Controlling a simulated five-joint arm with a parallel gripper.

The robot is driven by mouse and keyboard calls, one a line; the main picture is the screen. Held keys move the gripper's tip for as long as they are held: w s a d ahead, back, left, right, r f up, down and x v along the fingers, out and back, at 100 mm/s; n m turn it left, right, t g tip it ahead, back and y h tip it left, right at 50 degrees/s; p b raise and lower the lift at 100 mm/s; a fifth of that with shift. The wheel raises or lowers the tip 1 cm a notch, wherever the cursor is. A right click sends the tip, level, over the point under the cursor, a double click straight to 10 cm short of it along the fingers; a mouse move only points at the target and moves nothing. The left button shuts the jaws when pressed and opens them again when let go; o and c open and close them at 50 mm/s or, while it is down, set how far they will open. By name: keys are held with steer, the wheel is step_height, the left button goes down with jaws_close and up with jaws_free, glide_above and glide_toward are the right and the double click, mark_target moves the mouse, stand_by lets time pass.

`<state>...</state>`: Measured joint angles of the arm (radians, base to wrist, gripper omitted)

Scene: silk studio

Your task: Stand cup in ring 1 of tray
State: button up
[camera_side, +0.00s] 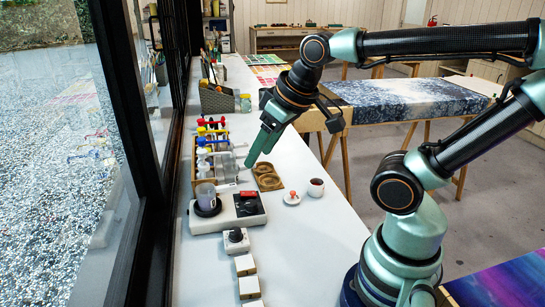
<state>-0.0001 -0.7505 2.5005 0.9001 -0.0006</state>
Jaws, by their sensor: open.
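A small white cup (316,188) with a dark red filling stands upright on the white table, right of the tray. The brown wooden tray (257,172) lies flat and shows two round rings, one behind the other. I see no cup in either ring. I cannot read which ring is ring 1. My gripper (251,161) is open, with its green fingers pointing down and left above the far left edge of the tray. It is apart from the cup, which is nearer the front right. Nothing shows between the fingers.
White blocks (249,287) line the front. The table's right front is clear.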

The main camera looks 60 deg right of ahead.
stand_by(0.3)
steer(key=shift+c, duration=0.8)
steer(key=m+g, duration=0.5)
steer(key=m, duration=2)
glide_above(228, 185)
steer(key=f, duration=1)
steer(key=shift+s+a+f, duration=0.2)
steer(key=shift+f, duration=0.05)
steer(key=shift+w+d+f+m+g, duration=0.1)
steer(key=shift+w+f+m+g, duration=0.05)
steer(key=shift+f+m, duration=0.15)
steer(key=shift+w+d+f+m+g, duration=0.1)
steer(key=shift+f+m+g, duration=0.1)
steer(key=shift+f, duration=0.2)
steer(key=shift+a+f, duration=0.1)
steer(key=shift+f, duration=2.7)
